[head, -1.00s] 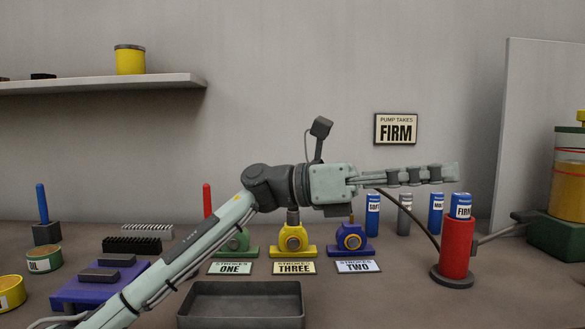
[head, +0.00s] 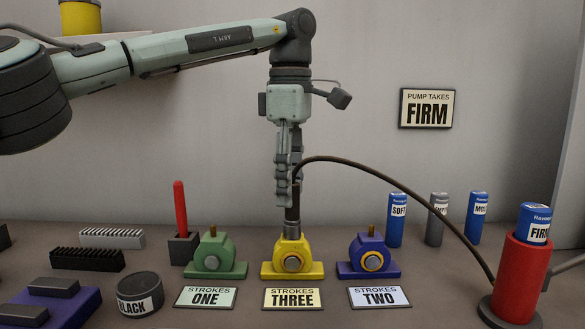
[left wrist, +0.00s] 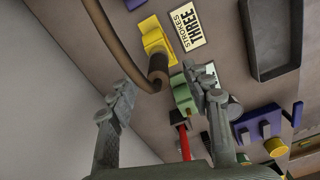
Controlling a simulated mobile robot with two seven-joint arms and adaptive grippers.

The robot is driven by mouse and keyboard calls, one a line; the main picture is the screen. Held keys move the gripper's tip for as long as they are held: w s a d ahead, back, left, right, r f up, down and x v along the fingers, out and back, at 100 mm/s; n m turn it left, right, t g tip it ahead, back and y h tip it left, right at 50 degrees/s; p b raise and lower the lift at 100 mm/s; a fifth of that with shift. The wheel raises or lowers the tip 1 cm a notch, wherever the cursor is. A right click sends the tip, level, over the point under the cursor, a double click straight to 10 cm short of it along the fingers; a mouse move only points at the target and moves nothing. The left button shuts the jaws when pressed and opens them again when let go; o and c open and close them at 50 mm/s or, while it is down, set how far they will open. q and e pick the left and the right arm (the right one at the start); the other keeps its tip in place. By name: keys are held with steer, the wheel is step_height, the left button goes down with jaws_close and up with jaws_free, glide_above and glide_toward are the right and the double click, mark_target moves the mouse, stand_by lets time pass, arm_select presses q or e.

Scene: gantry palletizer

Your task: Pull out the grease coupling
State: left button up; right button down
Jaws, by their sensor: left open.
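The grease coupling (head: 292,228) is a grey cylinder with a dark upper sleeve, upright on top of the yellow bearing block (head: 293,260) behind the STROKES THREE card. A dark hose (head: 400,184) runs from its top to the red pump (head: 518,280). My left gripper (head: 288,192) points down at the coupling's upper end, fingers overlapping the hose end in the head view. In the left wrist view its two fingers (left wrist: 162,85) are spread apart, with the coupling (left wrist: 158,69) between or just beyond the fingertips; I cannot tell which. My right gripper is not in view.
A green block (head: 213,257) and a blue block (head: 369,257) stand on either side. Cards (head: 292,298) lie in front. Blue and grey cartridges (head: 438,220) stand at right. A red-handled tool (head: 181,210) stands at left. The hose arches right of my gripper.

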mark_target(291, 218)
arm_select(q)
steer(key=shift+w+f, duration=0.1)
steer(key=shift+f, duration=2.4)
jaws_close()
